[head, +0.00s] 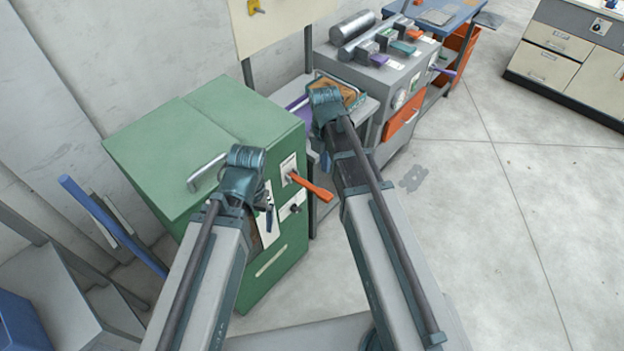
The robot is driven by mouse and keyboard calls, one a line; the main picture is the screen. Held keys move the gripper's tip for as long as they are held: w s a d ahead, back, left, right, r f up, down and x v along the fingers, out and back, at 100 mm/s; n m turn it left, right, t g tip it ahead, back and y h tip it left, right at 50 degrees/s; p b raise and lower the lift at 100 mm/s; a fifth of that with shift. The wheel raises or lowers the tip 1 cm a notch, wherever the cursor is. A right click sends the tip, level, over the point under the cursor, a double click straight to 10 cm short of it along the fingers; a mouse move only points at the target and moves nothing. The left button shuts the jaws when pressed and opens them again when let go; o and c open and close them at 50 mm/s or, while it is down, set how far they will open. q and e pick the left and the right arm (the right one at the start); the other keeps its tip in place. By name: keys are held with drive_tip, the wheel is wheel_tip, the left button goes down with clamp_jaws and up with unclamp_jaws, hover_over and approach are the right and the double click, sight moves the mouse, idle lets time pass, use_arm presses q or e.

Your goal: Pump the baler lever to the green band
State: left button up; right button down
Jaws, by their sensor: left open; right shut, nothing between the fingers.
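A green cabinet-like machine (190,140) stands left of centre. An orange lever (312,188) sticks out to the right from its front, beside a small white plate and a round dial (291,209). A grey machine (375,75) behind has a purple lever (443,71) and a round gauge (400,99). I cannot tell which machine is the baler, and no green band is readable. My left gripper (268,214) is open in front of the green machine, left of the orange lever. My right gripper (325,160) is shut and empty, just above and right of that lever.
A metal handle (206,172) sits on the green machine's top. The grey machine has an orange drawer (402,120) and coloured blocks on top. A blue bar (112,222) leans at the left. Beige cabinets (560,55) stand far right.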

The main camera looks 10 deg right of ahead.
sight(324, 194)
use_arm(q)
drive_tip(key=shift+a+r+p, duration=0.25)
drive_tip(key=shift+r+p, duration=0.05)
drive_tip(key=shift+r, duration=0.3)
drive_tip(key=shift+a+r+p, duration=0.2)
drive_tip(key=shift+r+p, duration=0.1)
drive_tip(key=shift+r, duration=0.3)
use_arm(e)
drive_tip(key=shift+w+a+r+g+h, duration=0.2)
drive_tip(key=shift+w+a+r, duration=0.2)
drive_tip(key=shift+r, duration=0.25)
drive_tip(key=shift+w+a+r+g+h, duration=0.1)
drive_tip(key=shift+w+a+r+h, duration=0.1)
drive_tip(key=shift+w+a+r, duration=0.3)
drive_tip(key=shift+s+d, duration=0.15)
drive_tip(key=shift+d, duration=0.05)
drive_tip(key=f+b, duration=0.4)
drive_tip(key=s+f+b, duration=0.1)
drive_tip(key=f+b, duration=0.4)
drive_tip(key=d+f+b, duration=0.1)
drive_tip(key=f+b, duration=0.3)
drive_tip(key=b, duration=0.1)
drive_tip(key=shift+s+d+f, duration=0.1)
drive_tip(key=shift+s+f, duration=0.15)
drive_tip(key=shift+f, duration=0.15)
use_arm(q)
wheel_tip(324, 194, down, 14)
